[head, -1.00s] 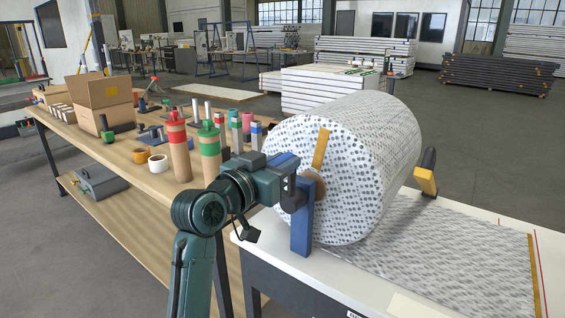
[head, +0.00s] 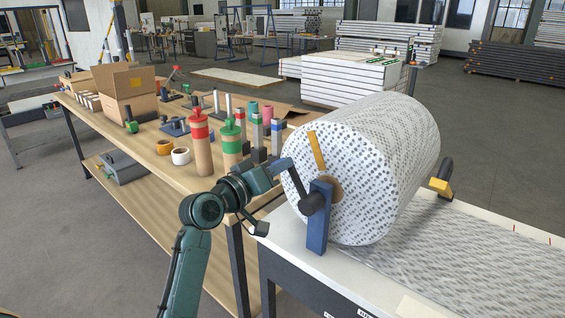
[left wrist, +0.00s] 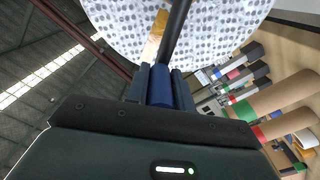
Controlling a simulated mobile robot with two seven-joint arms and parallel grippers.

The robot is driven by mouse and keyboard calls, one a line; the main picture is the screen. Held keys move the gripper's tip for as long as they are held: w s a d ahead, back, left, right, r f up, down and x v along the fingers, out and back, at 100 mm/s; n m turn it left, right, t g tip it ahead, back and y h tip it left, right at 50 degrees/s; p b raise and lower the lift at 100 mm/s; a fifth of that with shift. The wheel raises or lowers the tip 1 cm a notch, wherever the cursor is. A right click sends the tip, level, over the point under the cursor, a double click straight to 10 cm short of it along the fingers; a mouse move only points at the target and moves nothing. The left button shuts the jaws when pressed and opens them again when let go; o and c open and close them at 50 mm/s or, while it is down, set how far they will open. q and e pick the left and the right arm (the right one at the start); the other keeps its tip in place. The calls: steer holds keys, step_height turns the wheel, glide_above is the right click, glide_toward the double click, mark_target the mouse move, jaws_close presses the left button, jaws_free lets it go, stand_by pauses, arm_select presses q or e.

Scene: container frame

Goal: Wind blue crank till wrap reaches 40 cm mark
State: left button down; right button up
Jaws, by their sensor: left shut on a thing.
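The blue crank handle (head: 283,166) sits at the end of a dark crank arm (head: 297,184) on the near end of the roll. My left gripper (head: 273,172) is shut on this handle, left of the roll's hub. In the left wrist view the blue handle (left wrist: 160,88) is between the two fingers (left wrist: 160,86). The dotted wrap is on a large roll (head: 385,150), and a sheet of wrap (head: 470,255) lies flat on the white table, running out of frame at right. Its leading edge is not in view. My right gripper is not in view.
A blue post (head: 319,222) stands at the roll's near end, and a yellow bracket (head: 440,187) at its far end. Short red marks (head: 514,228) show at the table's back edge. A wooden bench (head: 150,160) with cylinders and boxes stands close at left.

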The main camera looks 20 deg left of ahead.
arm_select(q)
steer(key=shift+a+f, duration=0.15)
steer(key=shift+a, duration=0.1)
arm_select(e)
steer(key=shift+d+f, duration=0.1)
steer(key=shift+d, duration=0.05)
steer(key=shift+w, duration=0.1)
arm_select(q)
steer(key=c, duration=1.2)
jaws_free()
steer(key=shift+w, duration=0.1)
steer(key=b+v, duration=0.1)
steer(key=v, duration=1.2)
steer(key=shift+b, duration=0.4)
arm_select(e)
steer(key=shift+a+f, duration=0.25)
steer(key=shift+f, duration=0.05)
